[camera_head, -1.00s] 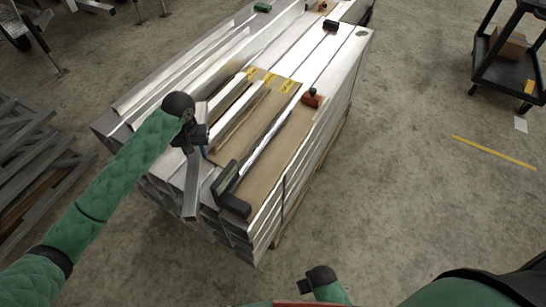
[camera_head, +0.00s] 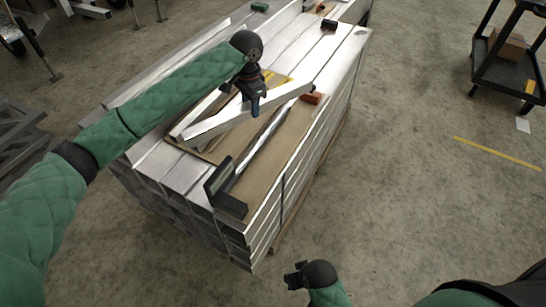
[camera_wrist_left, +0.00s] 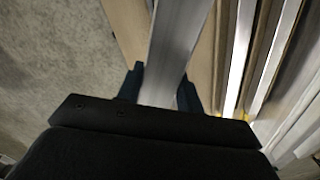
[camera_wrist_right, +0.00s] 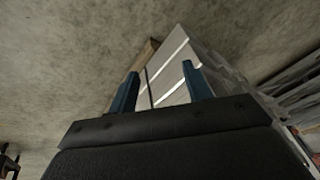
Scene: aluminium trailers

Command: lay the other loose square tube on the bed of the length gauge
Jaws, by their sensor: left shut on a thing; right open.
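My left gripper (camera_head: 256,104) is shut on a silver square tube (camera_head: 212,125), held slantwise above the stack. The tube also shows between the blue fingers in the left wrist view (camera_wrist_left: 174,45). Below it, the length gauge has a black end piece (camera_head: 226,192) at the near end and an orange-red block (camera_head: 312,98) at the far end. A shiny narrow strip (camera_head: 262,138) runs between them; whether it is the bare bed or a part on it, I cannot tell. The held tube hides part of the far end. My right gripper (camera_head: 294,277) is open and empty, away from the stack.
The gauge lies on a brown board (camera_head: 276,160) on a stack of aluminium tubes (camera_head: 180,168). Yellow labels (camera_head: 276,78) are partly covered by my left arm. A black cart (camera_head: 508,55) stands at the right.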

